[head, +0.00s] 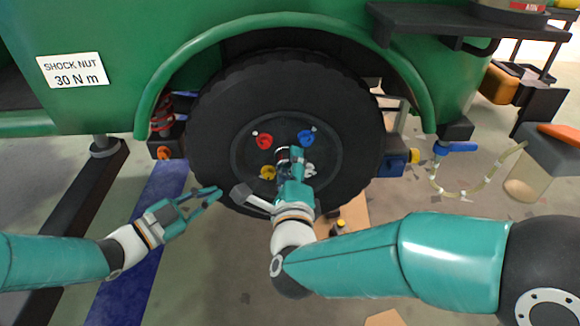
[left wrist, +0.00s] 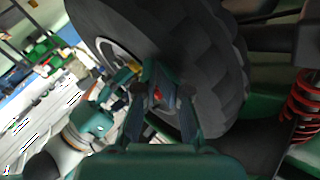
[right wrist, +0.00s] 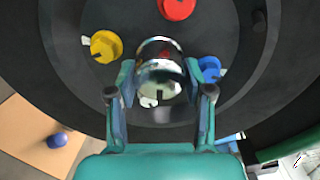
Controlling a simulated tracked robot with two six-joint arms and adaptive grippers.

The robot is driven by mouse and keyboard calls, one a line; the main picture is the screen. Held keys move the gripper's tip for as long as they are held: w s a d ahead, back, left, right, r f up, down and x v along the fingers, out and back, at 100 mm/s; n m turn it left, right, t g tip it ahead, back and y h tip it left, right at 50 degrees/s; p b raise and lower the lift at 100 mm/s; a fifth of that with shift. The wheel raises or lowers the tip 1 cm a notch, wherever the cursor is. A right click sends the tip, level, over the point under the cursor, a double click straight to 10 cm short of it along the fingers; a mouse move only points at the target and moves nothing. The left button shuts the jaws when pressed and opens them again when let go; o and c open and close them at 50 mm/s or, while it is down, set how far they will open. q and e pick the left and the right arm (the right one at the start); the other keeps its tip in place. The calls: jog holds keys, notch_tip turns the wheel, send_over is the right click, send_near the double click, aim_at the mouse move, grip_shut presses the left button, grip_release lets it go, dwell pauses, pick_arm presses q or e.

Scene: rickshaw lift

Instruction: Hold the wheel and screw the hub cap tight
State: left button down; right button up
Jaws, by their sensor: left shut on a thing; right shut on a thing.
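The black wheel (head: 225,110) sits upright under the green fender. My left gripper (head: 213,193) is at the tyre's lower left edge and is shut on the wheel; the exact contact is hard to see. In the left wrist view the tyre (left wrist: 215,75) fills the space beyond its fingers. The shiny hub cap (right wrist: 160,58) is at the wheel's centre, between the fingers of my right gripper (right wrist: 159,82), which is shut on it. In the head view the hub cap (head: 282,153) is mostly hidden by that gripper. Its seating on the hub is not visible.
Red (head: 264,141), blue (head: 306,137) and yellow (head: 267,172) knobs surround the hub cap, close to my right fingers. A red spring (head: 161,115) stands left of the wheel. A sign (head: 72,70) reads "SHOCK NUT 30 N m". A blue valve handle (head: 455,147) is at right.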

jog(key=shift+a+f, duration=0.1)
jog(key=shift+f, duration=0.05)
dwell(0.3)
jog(key=o, duration=1)
jog(key=shift+o, duration=0.8)
jog(key=shift+s, duration=0.15)
jog(key=s, duration=1.1)
jog(key=shift+s, duration=0.4)
